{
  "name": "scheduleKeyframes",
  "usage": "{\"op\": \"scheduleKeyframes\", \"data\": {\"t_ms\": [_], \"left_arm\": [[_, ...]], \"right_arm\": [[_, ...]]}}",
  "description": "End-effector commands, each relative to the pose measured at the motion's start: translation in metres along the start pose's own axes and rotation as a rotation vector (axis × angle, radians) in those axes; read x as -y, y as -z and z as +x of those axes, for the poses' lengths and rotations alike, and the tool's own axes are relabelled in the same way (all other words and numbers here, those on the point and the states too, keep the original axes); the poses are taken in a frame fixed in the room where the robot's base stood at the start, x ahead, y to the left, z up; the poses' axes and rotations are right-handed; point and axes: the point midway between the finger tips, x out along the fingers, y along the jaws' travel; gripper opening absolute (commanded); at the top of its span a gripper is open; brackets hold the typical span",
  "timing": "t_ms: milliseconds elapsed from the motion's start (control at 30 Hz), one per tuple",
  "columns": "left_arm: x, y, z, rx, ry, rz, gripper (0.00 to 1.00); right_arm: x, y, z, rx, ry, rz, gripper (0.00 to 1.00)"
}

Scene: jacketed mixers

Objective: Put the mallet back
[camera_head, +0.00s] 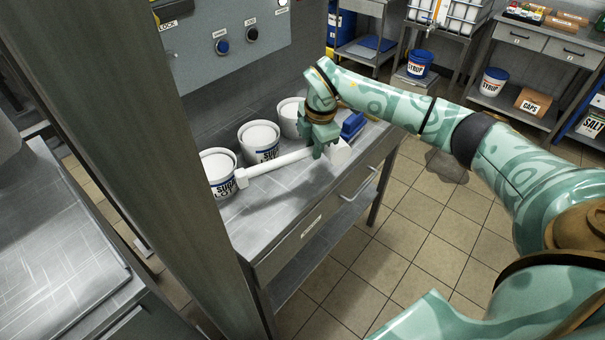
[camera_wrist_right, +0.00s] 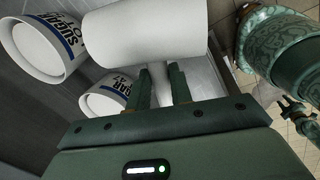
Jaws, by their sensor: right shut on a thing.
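The white mallet (camera_head: 275,165) lies lengthwise just over or on the grey bench top; I cannot tell whether it touches. Its thick head (camera_wrist_right: 140,36) fills the upper part of the right wrist view. My right gripper (camera_head: 326,150) is shut around the handle close to the head, and its two fingers (camera_wrist_right: 162,88) show on either side of the handle. The handle's other end points left, near the front sugar tub. At the right edge of the wrist view is a small dark green shape that looks like my left gripper (camera_wrist_right: 295,108); its jaws are too small to read.
White sugar tubs (camera_head: 260,140) stand in a row along the back of the bench (camera_head: 285,212). A blue object (camera_head: 352,124) lies right of my right gripper. A thick grey post (camera_head: 150,150) rises at left. The front strip of the bench is clear.

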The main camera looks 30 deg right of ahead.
Motion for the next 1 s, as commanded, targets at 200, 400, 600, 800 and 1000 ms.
{"op": "scheduleKeyframes", "data": {"t_ms": [200, 400, 600, 800, 1000], "left_arm": [[0.0, 0.001, 0.008, -0.001, 0.0, 0.0, 0.36], [0.0, 0.001, 0.013, -0.001, 0.0, -0.001, 0.36], [0.0, 0.001, 0.015, 0.0, 0.0, -0.001, 0.36], [0.001, 0.001, 0.015, 0.0, 0.0, -0.002, 0.36], [0.001, 0.001, 0.015, 0.0, 0.001, -0.003, 0.36]], "right_arm": [[0.005, 0.001, 0.032, -0.003, -0.002, 0.0, 0.0], [0.01, 0.001, 0.057, -0.003, -0.001, 0.001, 0.0], [0.011, 0.001, 0.069, -0.004, -0.005, 0.001, 0.0], [0.011, 0.001, 0.07, -0.004, -0.004, 0.001, 0.0], [0.012, 0.001, 0.07, -0.004, -0.002, 0.001, 0.43]]}}
